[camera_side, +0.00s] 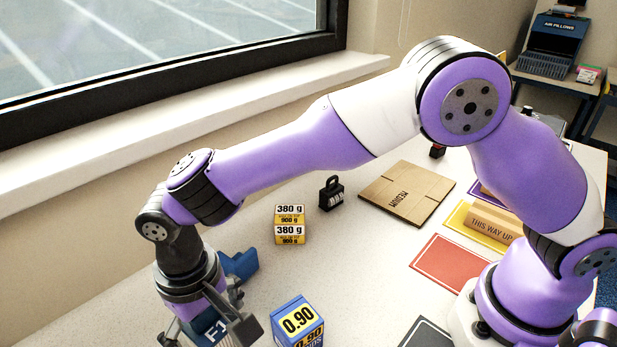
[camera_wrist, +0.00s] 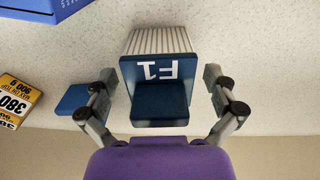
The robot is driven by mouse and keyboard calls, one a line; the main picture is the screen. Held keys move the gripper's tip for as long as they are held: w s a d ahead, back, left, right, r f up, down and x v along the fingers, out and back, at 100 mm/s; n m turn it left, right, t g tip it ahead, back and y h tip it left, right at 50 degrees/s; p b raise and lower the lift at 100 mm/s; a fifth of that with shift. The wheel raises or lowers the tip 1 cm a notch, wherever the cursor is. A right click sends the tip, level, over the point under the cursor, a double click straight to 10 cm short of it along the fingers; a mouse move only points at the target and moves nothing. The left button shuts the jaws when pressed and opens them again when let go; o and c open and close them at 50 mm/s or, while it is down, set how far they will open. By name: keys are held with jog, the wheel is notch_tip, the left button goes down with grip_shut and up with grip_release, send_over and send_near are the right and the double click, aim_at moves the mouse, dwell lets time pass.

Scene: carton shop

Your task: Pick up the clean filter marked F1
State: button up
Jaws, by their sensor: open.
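The filter marked F1 (camera_wrist: 158,72) is a blue block with a pale pleated side and a white F1 label, upside down in the wrist view. It also shows in the side view (camera_side: 213,328), partly hidden behind my gripper. My gripper (camera_wrist: 160,95) is open, with one finger on each side of the filter and a visible gap at both sides. In the side view my gripper (camera_side: 208,325) points down at the near left of the table. Whether the fingertips are level with the filter is hard to tell.
A blue 0.90 box (camera_side: 298,320) stands right of my gripper. A blue object (camera_side: 240,265) lies just behind it. Two stacked 380 g boxes (camera_side: 290,225), a black padlock-shaped weight (camera_side: 331,194) and a flat MEDIUM carton (camera_side: 405,193) are farther back. The window wall borders the left.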

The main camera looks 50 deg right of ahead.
jog(key=shift+f, duration=0.1)
jog(key=c, duration=1.2)
